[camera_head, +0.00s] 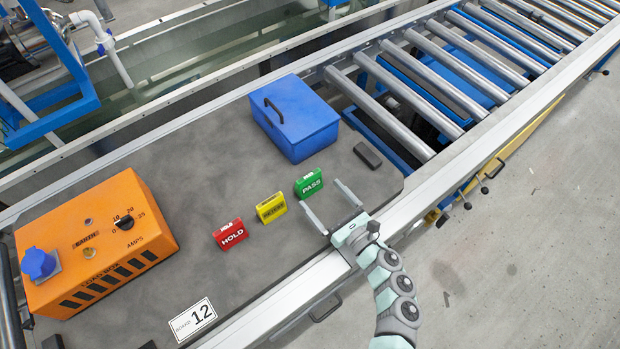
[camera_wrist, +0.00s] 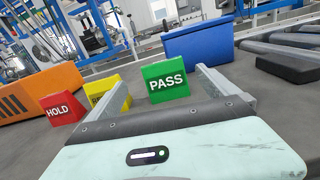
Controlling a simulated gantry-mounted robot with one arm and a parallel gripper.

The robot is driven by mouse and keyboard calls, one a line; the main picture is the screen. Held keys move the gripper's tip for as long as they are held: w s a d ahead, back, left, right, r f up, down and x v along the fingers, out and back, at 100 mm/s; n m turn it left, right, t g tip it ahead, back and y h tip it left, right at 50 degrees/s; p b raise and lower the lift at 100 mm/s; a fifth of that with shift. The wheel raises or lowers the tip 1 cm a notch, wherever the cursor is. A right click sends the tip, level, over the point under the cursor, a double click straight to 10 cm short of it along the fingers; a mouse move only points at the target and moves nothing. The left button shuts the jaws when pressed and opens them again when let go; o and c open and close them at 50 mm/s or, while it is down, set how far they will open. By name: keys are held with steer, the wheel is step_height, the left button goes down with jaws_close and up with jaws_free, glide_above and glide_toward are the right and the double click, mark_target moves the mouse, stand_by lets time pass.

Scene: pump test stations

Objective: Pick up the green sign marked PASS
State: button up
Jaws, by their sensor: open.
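The green sign marked PASS (camera_head: 309,184) stands upright on the grey bench top, at the right end of a row of three small signs. My gripper (camera_head: 322,206) is open and empty, with its fingers pointing toward the signs from the bench's front edge. In the head view the PASS sign is just beyond the fingertips, apart from them. In the wrist view the PASS sign (camera_wrist: 165,83) shows ahead between the two fingers, nearer the right one. The left finger partly covers the yellow sign there.
The yellow sign (camera_head: 271,208) and the red HOLD sign (camera_head: 230,235) stand to the left. A blue box (camera_head: 297,120) is behind, with a small black block (camera_head: 367,155) to its right. An orange tester (camera_head: 96,245) stands at left. A roller conveyor (camera_head: 450,80) runs off right.

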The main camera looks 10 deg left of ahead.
mark_target(309, 182)
steer(key=shift+w+f+n, duration=0.15)
steer(key=shift+w+n, duration=0.05)
steer(key=shift+n, duration=0.1)
steer(key=shift+w+a, duration=0.15)
steer(key=b+x, duration=0.2)
steer(key=x, duration=0.8)
steer(key=shift+w+a+f, duration=0.1)
steer(key=shift+f, duration=0.1)
steer(key=c, duration=1.5)
